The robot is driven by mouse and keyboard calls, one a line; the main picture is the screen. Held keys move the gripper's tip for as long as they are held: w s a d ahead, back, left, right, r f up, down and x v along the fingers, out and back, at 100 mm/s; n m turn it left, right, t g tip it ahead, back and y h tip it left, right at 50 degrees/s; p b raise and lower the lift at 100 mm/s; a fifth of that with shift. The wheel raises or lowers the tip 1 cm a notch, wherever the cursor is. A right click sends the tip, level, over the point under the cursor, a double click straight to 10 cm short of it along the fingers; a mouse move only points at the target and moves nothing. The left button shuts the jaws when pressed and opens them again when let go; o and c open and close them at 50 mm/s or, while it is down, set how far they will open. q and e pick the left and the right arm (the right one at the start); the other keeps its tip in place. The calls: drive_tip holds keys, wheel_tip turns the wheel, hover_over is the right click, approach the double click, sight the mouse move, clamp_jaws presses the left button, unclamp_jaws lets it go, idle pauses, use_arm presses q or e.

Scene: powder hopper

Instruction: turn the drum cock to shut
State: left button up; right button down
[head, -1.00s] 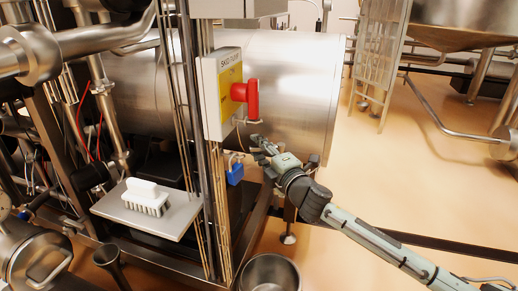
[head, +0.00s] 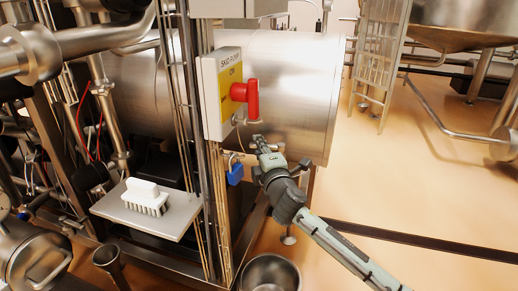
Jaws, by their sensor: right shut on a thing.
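The drum cock (head: 255,138) sits at the lower part of the steel drum's near side, just below and right of the red switch handle. Only a small dark part of it shows past my fingers, so the exact angle of its handle cannot be told. My right gripper (head: 261,145) reaches up from the lower right and is shut on the cock. The fingers hide most of the grip. My left gripper is not in view.
A grey-and-yellow switch box (head: 222,95) with a red handle (head: 247,96) is close above my right gripper. A blue padlock (head: 235,173) hangs to its left. A white brush (head: 147,197) lies on a metal shelf (head: 180,218). A steel bucket (head: 270,272) stands below. Floor at right is clear.

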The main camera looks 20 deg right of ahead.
drive_tip(key=shift+h, duration=0.3)
drive_tip(key=c, duration=1.5)
unclamp_jaws()
drive_tip(key=shift+o, duration=0.2)
drive_tip(key=s, duration=1.2)
drive_tip(key=shift+a, duration=0.3)
